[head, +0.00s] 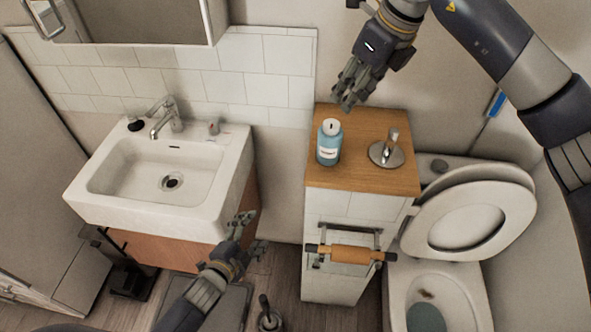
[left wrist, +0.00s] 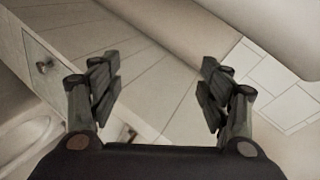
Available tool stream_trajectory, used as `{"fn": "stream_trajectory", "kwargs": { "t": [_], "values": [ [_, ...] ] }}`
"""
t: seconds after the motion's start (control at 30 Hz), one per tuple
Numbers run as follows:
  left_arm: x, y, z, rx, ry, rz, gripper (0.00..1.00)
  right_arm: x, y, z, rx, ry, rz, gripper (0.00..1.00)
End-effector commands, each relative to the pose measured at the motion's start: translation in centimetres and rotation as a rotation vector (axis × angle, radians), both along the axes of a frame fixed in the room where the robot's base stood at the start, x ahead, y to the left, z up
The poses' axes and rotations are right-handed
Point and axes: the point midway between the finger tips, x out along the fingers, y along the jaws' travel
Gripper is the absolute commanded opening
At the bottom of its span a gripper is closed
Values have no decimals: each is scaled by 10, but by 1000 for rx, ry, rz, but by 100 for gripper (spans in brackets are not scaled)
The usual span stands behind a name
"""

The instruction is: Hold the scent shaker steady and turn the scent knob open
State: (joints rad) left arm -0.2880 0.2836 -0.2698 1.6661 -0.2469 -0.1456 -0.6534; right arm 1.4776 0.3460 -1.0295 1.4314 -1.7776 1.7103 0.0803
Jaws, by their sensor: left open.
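The scent shaker (head: 329,151) appears to be the teal bottle with a pale label, upright near the left edge of the wooden cabinet top. Its white top (head: 332,127), with a small dark mark, may be the scent knob; its setting is too small to read. My right gripper (head: 345,98) is above and behind the shaker, fingers pointing down and apart from it; its opening is unclear. My left gripper (head: 250,232) is low in front of the sink, left of the cabinet and away from the shaker. In the left wrist view its fingers (left wrist: 160,88) are spread and empty.
A chrome stand (head: 387,153) shares the wooden top (head: 365,124), right of the bottle. A bar with a brown roll (head: 350,254) sticks out from the cabinet front. The white sink (head: 125,208) is left; the toilet (head: 520,207) is right with its lid raised.

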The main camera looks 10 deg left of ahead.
Motion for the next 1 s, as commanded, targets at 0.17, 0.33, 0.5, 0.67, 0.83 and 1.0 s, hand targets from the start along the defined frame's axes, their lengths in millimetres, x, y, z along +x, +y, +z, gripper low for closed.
{"fn": "stream_trajectory", "kwargs": {
  "t": [0.17, 0.33, 0.5, 0.67, 0.83, 1.0],
  "values": [
    [25, -15, 59, 254, -231, -131, 71, 0, 0, 0, 0, 0, 0, 33],
    [38, -35, 110, 507, -437, -247, 71, 0, 0, 0, 0, 0, 0, 33],
    [43, -58, 153, 768, -630, -357, 71, 0, 0, 0, 0, 0, 0, 33],
    [42, -80, 185, 1025, -793, -454, 71, 0, 0, 0, 0, 0, 0, 33],
    [39, -99, 210, 1309, -939, -544, 71, 0, 0, 0, 0, 0, 0, 33],
    [38, -110, 222, 1554, -1031, -609, 71, 0, 0, 0, 0, 0, 0, 33]
  ]
}}
